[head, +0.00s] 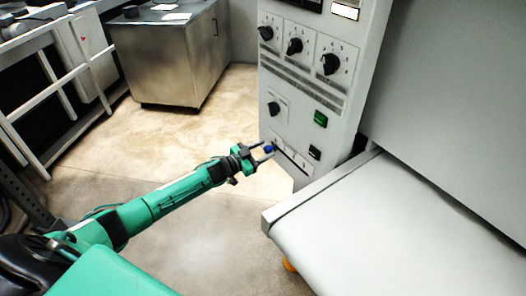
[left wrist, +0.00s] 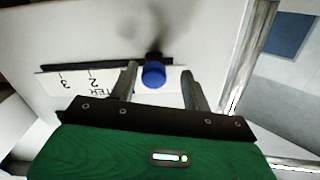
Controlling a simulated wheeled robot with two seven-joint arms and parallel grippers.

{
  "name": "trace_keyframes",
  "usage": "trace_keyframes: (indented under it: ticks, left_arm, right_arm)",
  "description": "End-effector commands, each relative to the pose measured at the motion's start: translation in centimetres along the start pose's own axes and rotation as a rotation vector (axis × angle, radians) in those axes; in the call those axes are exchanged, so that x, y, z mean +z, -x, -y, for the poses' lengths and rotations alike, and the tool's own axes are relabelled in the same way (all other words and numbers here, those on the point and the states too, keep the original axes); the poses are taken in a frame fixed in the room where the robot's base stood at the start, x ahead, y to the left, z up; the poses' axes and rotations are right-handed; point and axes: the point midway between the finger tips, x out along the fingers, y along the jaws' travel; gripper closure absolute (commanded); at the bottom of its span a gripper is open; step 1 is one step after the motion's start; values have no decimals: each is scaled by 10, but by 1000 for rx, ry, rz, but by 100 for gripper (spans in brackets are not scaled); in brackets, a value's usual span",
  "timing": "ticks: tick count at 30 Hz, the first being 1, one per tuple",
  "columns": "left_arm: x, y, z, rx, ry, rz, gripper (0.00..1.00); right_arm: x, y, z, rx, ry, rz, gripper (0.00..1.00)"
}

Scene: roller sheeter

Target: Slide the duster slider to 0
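The duster slider is a blue round knob (head: 269,149) on a slot low on the front of the control panel (head: 285,122). In the left wrist view the knob (left wrist: 153,75) stands between the two fingers of my left gripper (left wrist: 161,80), closer to the left finger. A gap shows between the knob and the right finger. My left gripper (head: 264,153) is open at the panel in the head view. A white scale label (left wrist: 75,82) with upside-down 3 and 2 lies left of the knob; part of the label is hidden by the fingers. My right gripper is not in view.
Several black rotary dials (head: 294,46) and a green switch (head: 320,118) sit above the slider. A black switch (head: 315,152) is to its right. The white conveyor bed (head: 400,235) juts out at the right. Open floor (head: 180,140) lies left of the panel.

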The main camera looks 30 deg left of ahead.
Motion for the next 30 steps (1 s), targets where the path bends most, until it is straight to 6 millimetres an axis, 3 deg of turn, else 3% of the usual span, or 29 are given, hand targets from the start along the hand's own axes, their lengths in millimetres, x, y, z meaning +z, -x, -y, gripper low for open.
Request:
trace_keyframes:
  ticks: [8, 24, 30]
  left_arm:
    - [1, 10, -1, 2, 0, 0, 52]
    - [4, 102, -1, 2, 2, 3, 52]
    - [2, 126, 0, 0, 0, 2, 52]
  right_arm:
    - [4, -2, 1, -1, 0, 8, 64]
    - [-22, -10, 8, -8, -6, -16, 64]
    - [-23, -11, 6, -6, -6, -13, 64]
